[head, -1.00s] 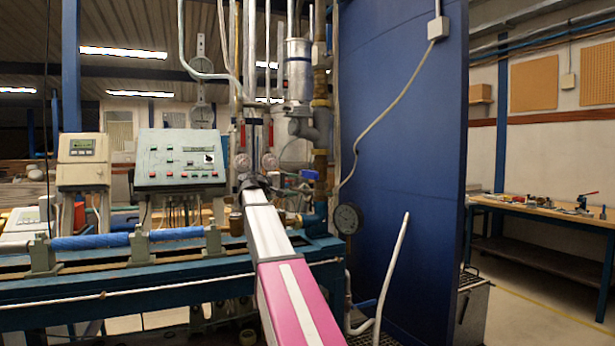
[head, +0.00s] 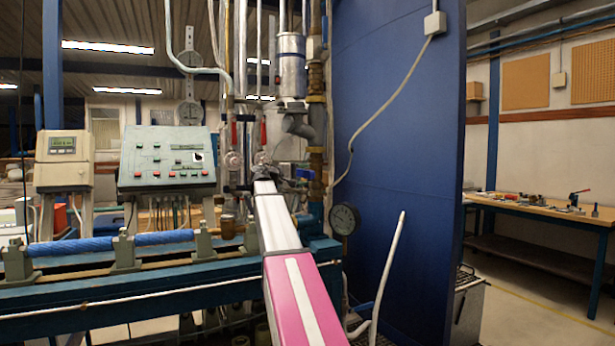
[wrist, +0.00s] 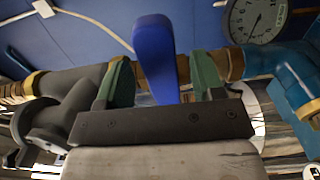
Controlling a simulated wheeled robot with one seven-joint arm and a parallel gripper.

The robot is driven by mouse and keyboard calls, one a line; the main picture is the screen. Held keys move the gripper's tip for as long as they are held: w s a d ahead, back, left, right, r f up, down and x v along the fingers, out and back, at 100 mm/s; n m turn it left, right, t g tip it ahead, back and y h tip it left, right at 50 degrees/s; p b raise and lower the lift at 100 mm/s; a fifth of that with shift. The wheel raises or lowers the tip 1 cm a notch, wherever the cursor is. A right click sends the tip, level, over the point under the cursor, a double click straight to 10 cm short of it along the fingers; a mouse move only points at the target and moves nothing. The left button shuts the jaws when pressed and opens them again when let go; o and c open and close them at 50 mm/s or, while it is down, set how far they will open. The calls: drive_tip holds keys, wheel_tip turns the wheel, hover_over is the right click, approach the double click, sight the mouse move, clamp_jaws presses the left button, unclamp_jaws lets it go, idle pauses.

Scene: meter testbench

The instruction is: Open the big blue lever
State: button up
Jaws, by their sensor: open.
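The big blue lever (wrist: 156,55) stands upright in the wrist view, in front of a brass and dark pipe. My gripper (wrist: 163,80) is open, with one green finger on each side of the lever. There is a gap to each finger, wider on the right, and the lever's lower end is hidden behind the dark gripper body. In the head view my gripper (head: 282,171) is at the pipes, at the far end of my arm.
A pressure gauge (head: 344,219) sits right of my gripper, by the blue curved wall (head: 400,130). Vertical pipes (head: 316,100) stand behind my gripper. A control box (head: 167,160) and a blue bench frame (head: 130,285) are left. A workbench (head: 545,208) stands at far right.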

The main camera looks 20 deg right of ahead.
drive_tip(key=shift+d, duration=1.15)
clamp_jaws()
drive_tip(key=shift+r, duration=0.1)
